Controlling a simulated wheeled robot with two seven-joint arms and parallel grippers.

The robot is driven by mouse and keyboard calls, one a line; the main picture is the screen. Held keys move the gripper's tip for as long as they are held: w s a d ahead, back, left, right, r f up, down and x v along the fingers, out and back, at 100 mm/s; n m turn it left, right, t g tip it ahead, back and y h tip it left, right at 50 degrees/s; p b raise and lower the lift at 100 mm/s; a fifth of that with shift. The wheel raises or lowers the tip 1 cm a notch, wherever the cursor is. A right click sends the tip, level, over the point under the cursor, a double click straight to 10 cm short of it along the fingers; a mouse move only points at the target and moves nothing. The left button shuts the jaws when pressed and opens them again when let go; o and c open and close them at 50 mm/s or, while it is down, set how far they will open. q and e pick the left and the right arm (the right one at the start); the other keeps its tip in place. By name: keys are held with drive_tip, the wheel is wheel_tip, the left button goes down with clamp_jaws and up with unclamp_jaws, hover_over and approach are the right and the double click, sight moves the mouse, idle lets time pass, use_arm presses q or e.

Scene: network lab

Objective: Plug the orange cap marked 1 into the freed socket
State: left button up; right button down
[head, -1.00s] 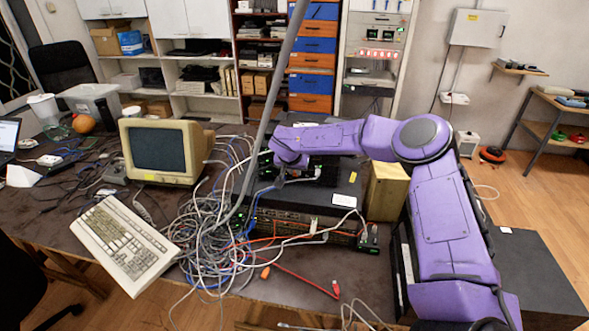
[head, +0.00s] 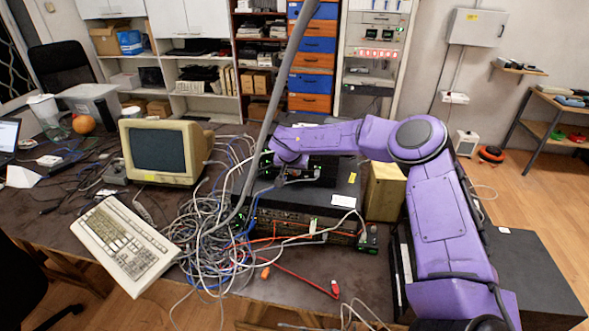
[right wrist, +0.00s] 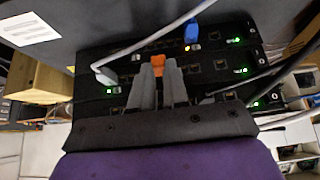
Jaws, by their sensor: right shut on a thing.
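In the right wrist view, my right gripper (right wrist: 158,74) is shut on an orange cap (right wrist: 157,61), which shows between its two grey fingertips. The cap is in front of a black switch face with rows of sockets (right wrist: 219,66). The mark on the cap cannot be read, and whether it touches or enters a socket cannot be told. The fingers hide part of the sockets behind them. In the head view my right arm reaches from the right over the black device stack (head: 290,205), and its fingertips cannot be made out there. My left gripper is not in view.
A blue plug (right wrist: 191,33) and a grey cable plug (right wrist: 104,75) sit in the switch near the cap. A tangle of cables (head: 205,235) lies left of the stack, beside the beige monitor (head: 160,150) and keyboard (head: 125,245). A thick grey hose (head: 265,125) crosses the view.

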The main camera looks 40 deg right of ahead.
drive_tip(key=shift+w+d+p, duration=0.2)
drive_tip(key=shift+p, duration=0.1)
drive_tip(key=c, duration=1)
unclamp_jaws()
drive_tip(key=shift+c, duration=0.2)
drive_tip(key=b+v, duration=0.2)
drive_tip(key=v, duration=0.8)
drive_tip(key=shift+r, duration=0.2)
drive_tip(key=shift+a, duration=0.1)
